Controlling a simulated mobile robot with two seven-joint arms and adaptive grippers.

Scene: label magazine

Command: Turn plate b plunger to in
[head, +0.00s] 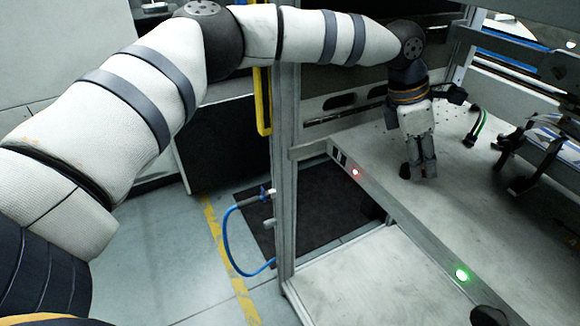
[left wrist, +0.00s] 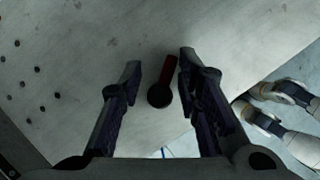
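My left gripper (head: 418,172) points down close over the pale metal deck in the head view. In the left wrist view its two fingers (left wrist: 160,64) stand apart with a gap between them. A small plunger with a dark round knob (left wrist: 159,96) and a dark red bar (left wrist: 168,70) lies between the fingers, nearer the right finger. I cannot tell whether either finger touches it. My right gripper is not identifiable in these views.
The deck's front rail carries a red light (head: 355,172) and a green light (head: 461,275). An upright post (head: 287,160) stands left of the deck. Dark machinery (head: 545,150) with a cable fills the right side. The deck around the gripper is mostly bare.

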